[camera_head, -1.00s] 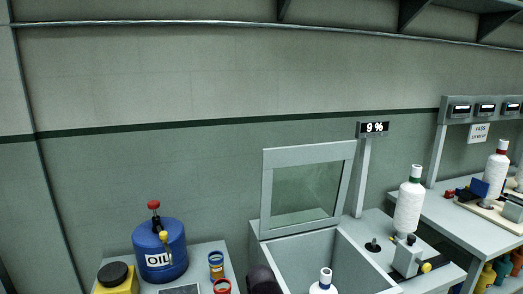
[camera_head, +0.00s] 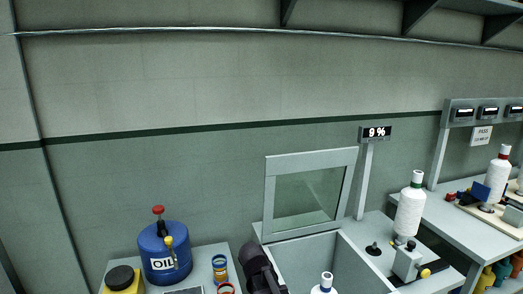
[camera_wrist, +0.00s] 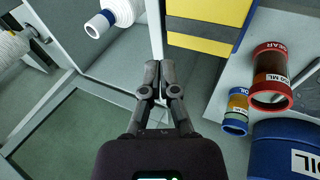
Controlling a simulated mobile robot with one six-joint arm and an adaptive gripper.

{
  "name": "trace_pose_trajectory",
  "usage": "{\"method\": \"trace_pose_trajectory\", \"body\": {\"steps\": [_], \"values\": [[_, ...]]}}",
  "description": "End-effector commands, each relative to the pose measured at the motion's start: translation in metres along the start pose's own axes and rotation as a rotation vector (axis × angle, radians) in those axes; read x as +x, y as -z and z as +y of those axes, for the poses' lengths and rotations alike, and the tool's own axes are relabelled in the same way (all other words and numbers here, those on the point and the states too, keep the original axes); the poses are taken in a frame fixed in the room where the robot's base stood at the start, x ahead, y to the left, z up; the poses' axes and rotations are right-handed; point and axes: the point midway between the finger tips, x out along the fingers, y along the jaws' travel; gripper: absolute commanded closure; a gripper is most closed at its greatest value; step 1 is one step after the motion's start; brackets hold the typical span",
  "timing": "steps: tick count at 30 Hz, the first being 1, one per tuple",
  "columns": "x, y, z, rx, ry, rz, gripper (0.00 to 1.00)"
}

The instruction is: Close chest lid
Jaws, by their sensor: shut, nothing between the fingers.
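The chest (camera_head: 345,255) is a grey open-topped box, its front cut off by the bottom of the head view. Its lid (camera_head: 268,200), a grey frame with a glass pane, stands upright at the back edge, open. A white bottle with a blue collar (camera_head: 323,285) stands inside the chest; it also shows in the wrist view (camera_wrist: 118,14). My gripper (camera_wrist: 159,64) is shut and empty in the wrist view, over the chest's side wall, with the lid's glass (camera_wrist: 70,135) at lower left. In the head view my arm end shows at the chest's left side.
Left of the chest, a table holds a blue oil drum (camera_head: 164,252), a yellow can with a black cap (camera_head: 122,280) and small cups (camera_head: 219,268).

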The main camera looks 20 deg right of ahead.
Motion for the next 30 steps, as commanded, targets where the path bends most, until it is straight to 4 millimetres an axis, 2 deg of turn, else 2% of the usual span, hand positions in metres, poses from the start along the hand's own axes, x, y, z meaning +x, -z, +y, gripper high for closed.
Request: {"method": "trace_pose_trajectory", "body": {"steps": [1,8,15,21,24,27,30], "values": [[-0.016,0.025,0.014,-0.012,-0.061,0.026,1.0],[-0.066,0.108,0.061,-0.079,-0.356,0.165,1.0],[-0.138,0.197,0.096,-0.178,-0.653,0.319,1.0],[-0.204,0.265,0.107,-0.276,-0.876,0.441,1.0],[-0.23,0.29,0.108,-0.318,-0.962,0.488,1.0],[-0.249,0.307,0.107,-0.351,-1.025,0.522,1.0],[-0.261,0.317,0.105,-0.372,-1.063,0.543,1.0]]}}
